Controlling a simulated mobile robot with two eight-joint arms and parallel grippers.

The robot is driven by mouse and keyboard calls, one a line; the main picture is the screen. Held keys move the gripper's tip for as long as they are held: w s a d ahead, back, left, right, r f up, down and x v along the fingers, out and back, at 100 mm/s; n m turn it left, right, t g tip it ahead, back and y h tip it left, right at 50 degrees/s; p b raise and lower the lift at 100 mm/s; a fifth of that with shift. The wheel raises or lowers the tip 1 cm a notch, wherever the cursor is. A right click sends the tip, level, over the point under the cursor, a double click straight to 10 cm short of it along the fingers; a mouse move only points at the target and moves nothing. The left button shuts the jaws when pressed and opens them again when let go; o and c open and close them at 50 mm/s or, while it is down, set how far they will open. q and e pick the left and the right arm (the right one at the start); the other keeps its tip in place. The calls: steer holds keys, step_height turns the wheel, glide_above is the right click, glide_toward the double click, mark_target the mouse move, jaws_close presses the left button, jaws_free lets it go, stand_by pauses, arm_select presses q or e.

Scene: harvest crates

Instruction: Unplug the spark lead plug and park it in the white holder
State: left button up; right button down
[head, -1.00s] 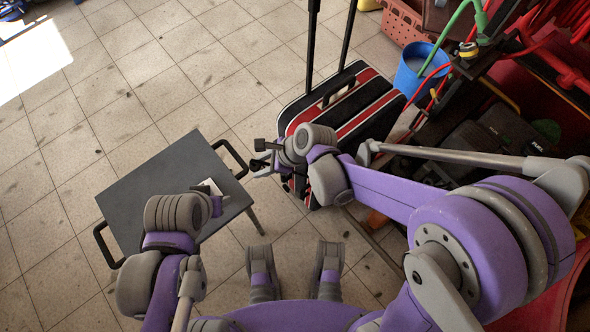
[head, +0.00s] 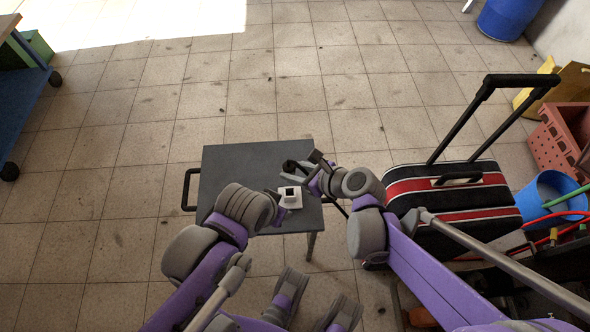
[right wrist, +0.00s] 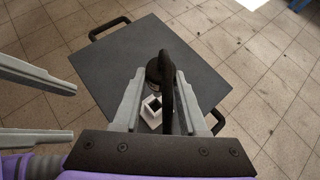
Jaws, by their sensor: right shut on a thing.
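The black spark lead plug (right wrist: 154,74) is between the fingers of my right gripper (right wrist: 160,82), which is shut on it. A thick black loop of the plug or its lead stands up in the right wrist view. In the head view the right gripper (head: 306,172) is over the dark table. The white holder (right wrist: 151,119), a small block with a dark square opening, stands on the table. It also shows in the head view (head: 281,198), just below the right gripper. My left gripper (right wrist: 76,113) shows at the left of the wrist view, fingers apart and empty.
The dark grey table (head: 240,160) is otherwise bare, with black handles at its sides. A black and red suitcase (head: 450,205) stands right of it, close to my right arm. A blue bucket (head: 545,195) and red crate (head: 560,140) are farther right. Tiled floor beyond the table is clear.

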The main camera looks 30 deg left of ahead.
steer(key=shift+f+b, duration=2.1)
steer(key=shift+f, duration=0.85)
steer(key=shift+f+b, duration=1.65)
steer(key=shift+f, duration=0.65)
steer(key=shift+c, duration=1.8)
jaws_free()
steer(key=shift+r, duration=0.1)
steer(key=p+v, duration=0.2)
steer(key=v, duration=0.8)
steer(key=shift+d+r+p, duration=0.15)
steer(key=shift+d+p, duration=0.25)
steer(key=shift+s, duration=0.1)
